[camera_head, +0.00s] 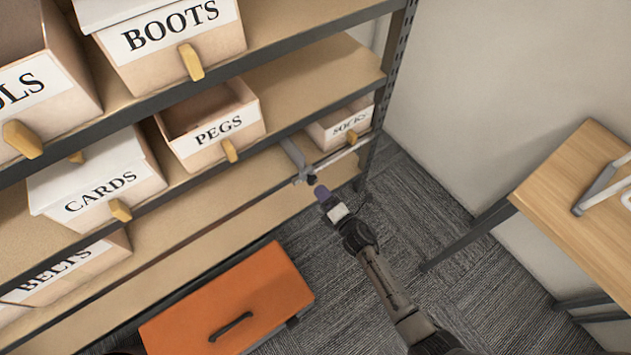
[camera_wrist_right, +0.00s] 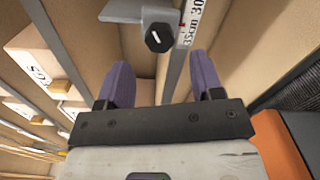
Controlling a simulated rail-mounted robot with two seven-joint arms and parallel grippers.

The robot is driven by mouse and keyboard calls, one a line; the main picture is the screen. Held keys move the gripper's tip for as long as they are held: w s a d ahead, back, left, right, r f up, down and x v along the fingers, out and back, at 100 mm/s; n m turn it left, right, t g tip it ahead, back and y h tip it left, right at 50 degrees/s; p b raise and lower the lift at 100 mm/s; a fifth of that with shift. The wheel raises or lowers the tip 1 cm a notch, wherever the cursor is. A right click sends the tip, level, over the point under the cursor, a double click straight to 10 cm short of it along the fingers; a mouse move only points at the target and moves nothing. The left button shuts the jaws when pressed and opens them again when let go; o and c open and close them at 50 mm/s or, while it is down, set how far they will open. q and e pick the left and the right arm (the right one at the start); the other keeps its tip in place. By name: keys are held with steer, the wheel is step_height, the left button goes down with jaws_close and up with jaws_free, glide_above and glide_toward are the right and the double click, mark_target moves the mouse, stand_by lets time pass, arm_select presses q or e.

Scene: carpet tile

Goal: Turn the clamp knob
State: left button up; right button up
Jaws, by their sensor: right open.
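The clamp knob (camera_wrist_right: 157,38) is black and round with a white line across its face. It sits on a grey metal clamp (camera_wrist_right: 130,12) beside a rail marked with a centimetre scale (camera_wrist_right: 190,22). In the head view the knob (camera_head: 312,180) is a small dark spot at the front of the shelf. My right gripper (camera_wrist_right: 161,68) is open and empty, with purple fingers. The knob lies ahead of its fingertips, between them in the picture, and no contact shows. In the head view the right gripper (camera_head: 322,193) hides part of the clamp area.
Shelves hold labelled boxes: PEGS (camera_head: 215,125), CARDS (camera_head: 97,190), BOOTS (camera_head: 170,40) and SOCKS (camera_head: 340,125). An orange cabinet (camera_head: 265,285) with a dark handle stands on the carpet below. A wooden table (camera_head: 580,185) stands at right. Open carpet (camera_head: 410,190) lies between.

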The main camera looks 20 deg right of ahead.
steer(key=p+v, duration=0.2)
steer(key=v, duration=0.6)
stand_by(0.5)
